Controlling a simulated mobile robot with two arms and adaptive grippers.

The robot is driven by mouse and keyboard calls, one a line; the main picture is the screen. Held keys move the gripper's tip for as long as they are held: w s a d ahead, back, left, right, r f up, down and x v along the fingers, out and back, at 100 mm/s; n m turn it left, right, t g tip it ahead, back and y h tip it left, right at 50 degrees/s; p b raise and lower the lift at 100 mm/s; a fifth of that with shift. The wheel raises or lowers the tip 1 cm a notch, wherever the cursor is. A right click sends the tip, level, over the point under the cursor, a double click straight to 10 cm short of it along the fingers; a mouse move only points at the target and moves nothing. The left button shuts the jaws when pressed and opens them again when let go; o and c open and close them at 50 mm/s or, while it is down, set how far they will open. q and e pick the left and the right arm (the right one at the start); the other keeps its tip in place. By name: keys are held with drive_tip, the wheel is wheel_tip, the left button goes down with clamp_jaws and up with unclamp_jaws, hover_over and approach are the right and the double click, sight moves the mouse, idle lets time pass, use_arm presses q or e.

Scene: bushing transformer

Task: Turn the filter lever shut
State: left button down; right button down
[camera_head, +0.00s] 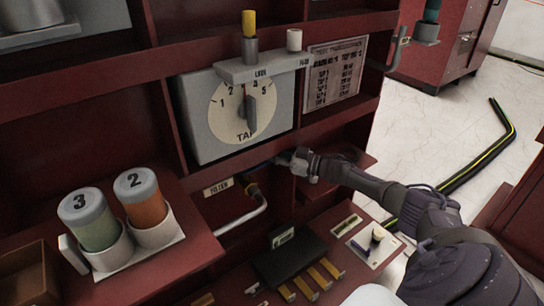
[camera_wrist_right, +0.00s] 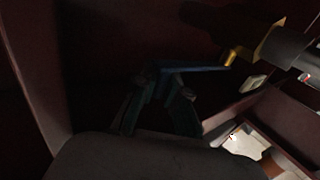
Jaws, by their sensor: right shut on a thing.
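The blue filter lever (camera_wrist_right: 200,67) runs from the brass valve fitting (camera_wrist_right: 231,57) toward the left in the dark right wrist view. My right gripper (camera_wrist_right: 167,76) has its fingers closed on the lever's free end. In the head view my right gripper (camera_head: 284,160) reaches in from the right, under the tap dial box, and the lever shows only as a thin bluish strip (camera_head: 260,164) beside it. The filter label (camera_head: 218,187) is on the red frame just left of the valve, above a grey bent pipe (camera_head: 242,218). My left gripper is out of view.
The tap dial box (camera_head: 240,120) is close above my right gripper. Canisters marked 3 (camera_head: 90,218) and 2 (camera_head: 140,196) stand in a white holder at the left. A black block (camera_head: 290,257) and brass bars (camera_head: 320,278) lie below. Red shelf walls crowd the lever.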

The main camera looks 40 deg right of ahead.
drive_tip(key=shift+r, duration=0.1)
drive_tip(key=c, duration=1.2)
unclamp_jaws()
drive_tip(key=shift+w, duration=0.1)
drive_tip(key=shift+s+d, duration=0.15)
drive_tip(key=shift+s, duration=0.15)
drive_tip(key=v, duration=1.1)
drive_tip(key=shift+s, duration=0.2)
